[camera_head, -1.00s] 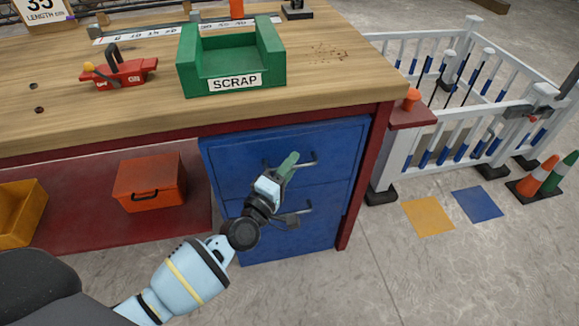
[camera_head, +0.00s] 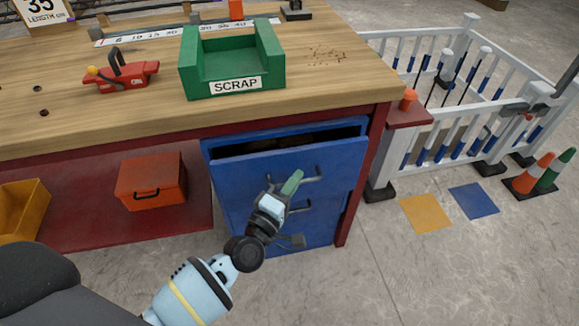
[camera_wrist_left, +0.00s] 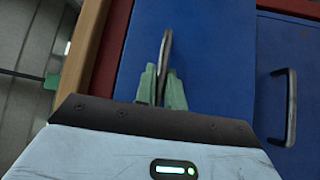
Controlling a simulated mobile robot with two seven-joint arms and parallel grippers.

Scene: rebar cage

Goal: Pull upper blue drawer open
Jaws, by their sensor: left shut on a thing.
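The upper blue drawer (camera_head: 240,182) is in the cabinet under the workbench and stands partly open, with a dark gap above its front. Its front also shows in the left wrist view (camera_wrist_left: 205,40). My left gripper (camera_head: 292,183) is at this drawer's grey bar handle (camera_head: 312,178). In the left wrist view the green fingertips (camera_wrist_left: 162,88) are shut on the handle (camera_wrist_left: 165,50). The lower drawer's handle (camera_wrist_left: 291,108) is free and apart from the gripper. My right gripper is not in view.
A green SCRAP bin (camera_head: 235,65) and a red tool (camera_head: 120,75) stand on the wooden bench top (camera_head: 330,90). An orange box (camera_head: 152,182) is left of the drawers. A white fence (camera_head: 460,110) and cones (camera_head: 530,172) are at the right. Floor in front is clear.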

